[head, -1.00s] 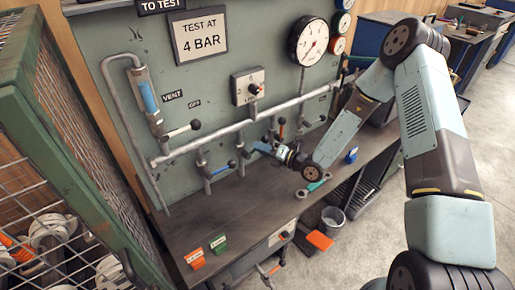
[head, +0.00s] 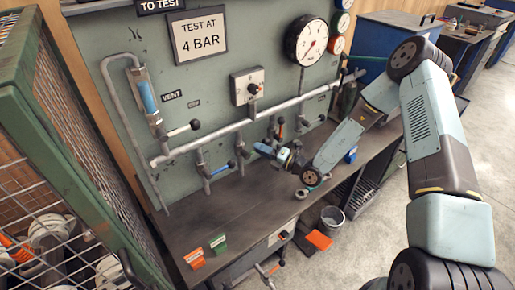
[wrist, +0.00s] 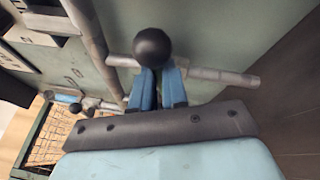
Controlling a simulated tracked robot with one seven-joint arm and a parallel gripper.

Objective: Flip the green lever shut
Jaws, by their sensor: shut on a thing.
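My gripper (head: 262,149) is at the lower pipe branches on the green panel, with its blue fingers pointing left. In the wrist view my gripper (wrist: 157,85) is shut on a lever, with the lever's black ball knob (wrist: 152,47) just beyond the fingertips. The fingers hide the handle, so I cannot tell whether it is green. A blue lever (head: 221,168) and an orange lever (head: 281,130) sit on branches to either side. A pale lever (head: 182,130) with a black knob is farther left.
A horizontal pipe (head: 225,132) runs across the panel above the branches. A green mesh cage (head: 75,150) stands at the left. The dark bench top (head: 235,215) is mostly clear, with orange (head: 195,258) and green (head: 218,244) tags at its front.

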